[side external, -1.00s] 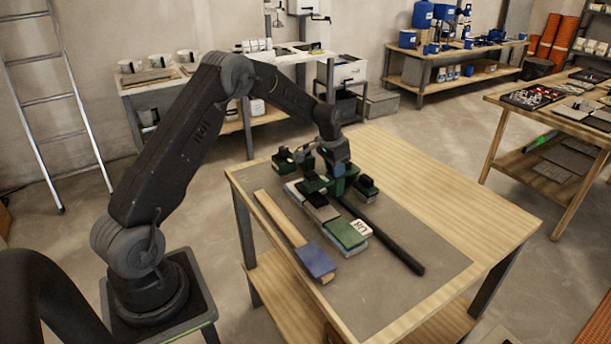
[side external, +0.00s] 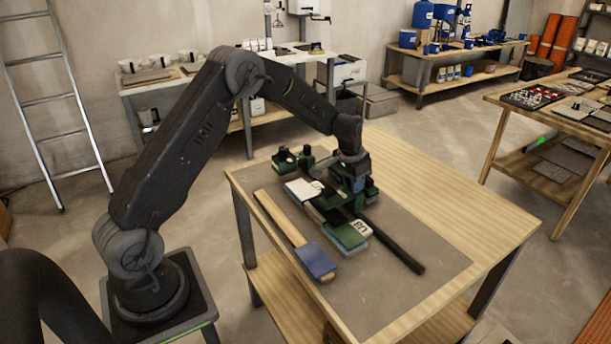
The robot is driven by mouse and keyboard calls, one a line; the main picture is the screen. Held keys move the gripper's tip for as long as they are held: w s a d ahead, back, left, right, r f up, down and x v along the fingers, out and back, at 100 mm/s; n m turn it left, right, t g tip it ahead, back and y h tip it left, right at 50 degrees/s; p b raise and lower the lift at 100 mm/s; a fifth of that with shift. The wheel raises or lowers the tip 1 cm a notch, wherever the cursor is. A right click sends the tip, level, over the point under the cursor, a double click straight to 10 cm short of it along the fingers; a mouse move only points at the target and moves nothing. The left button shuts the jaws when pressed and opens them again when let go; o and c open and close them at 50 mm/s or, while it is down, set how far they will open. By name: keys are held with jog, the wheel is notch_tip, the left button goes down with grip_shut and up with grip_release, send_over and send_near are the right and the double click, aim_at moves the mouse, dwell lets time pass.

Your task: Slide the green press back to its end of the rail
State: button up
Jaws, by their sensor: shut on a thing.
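My gripper (side external: 353,183) is over the far half of the table, shut on the green press (side external: 337,199), most of which it hides. The press sits low beside the row of tiles, at the far visible part of the black rail (side external: 396,249). The rail runs diagonally toward the near right edge of the mat; its far end is hidden. A white tile (side external: 299,189) shows at the far end of the row. A green tile (side external: 346,236) and a small white marked piece (side external: 361,227) are at the near end.
Dark green parts with black knobs (side external: 284,161) stand at the far left of the mat. The right side of the table (side external: 455,205) is clear.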

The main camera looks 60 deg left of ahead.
jog(key=shift+d, duration=10.25)
jog(key=o, duration=0.8)
jog(key=shift+r, duration=0.1)
jog(key=shift+r, duration=3.45)
